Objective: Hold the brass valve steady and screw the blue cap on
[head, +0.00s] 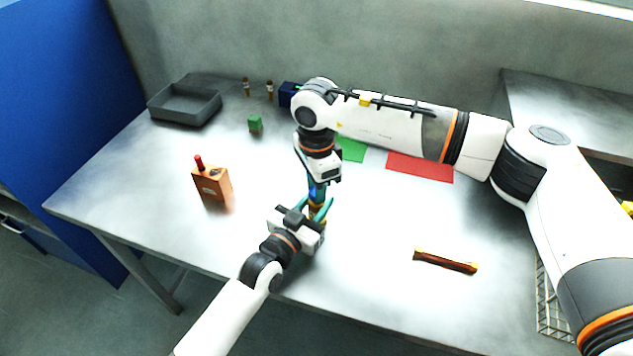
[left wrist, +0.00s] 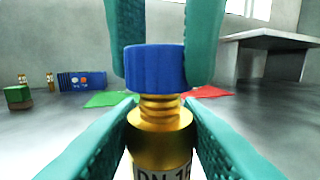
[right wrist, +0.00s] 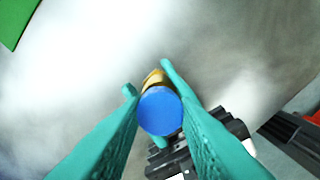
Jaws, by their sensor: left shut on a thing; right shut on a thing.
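The brass valve (left wrist: 160,140) stands upright, its labelled body between the teal fingers of my left gripper (left wrist: 160,103), which is shut on it. The blue cap (left wrist: 155,68) sits at the top of the valve's neck, with several brass threads bare below it. My right gripper (right wrist: 150,80) comes down from above and is shut on the blue cap, which also shows in the right wrist view (right wrist: 160,110). In the head view, my right gripper (head: 317,190) is directly above my left gripper (head: 318,211), and both hide most of the valve and cap.
A green mat (head: 352,149) and a red mat (head: 420,167) lie behind. A brown bar (head: 446,261) lies front right. The table's front middle is clear.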

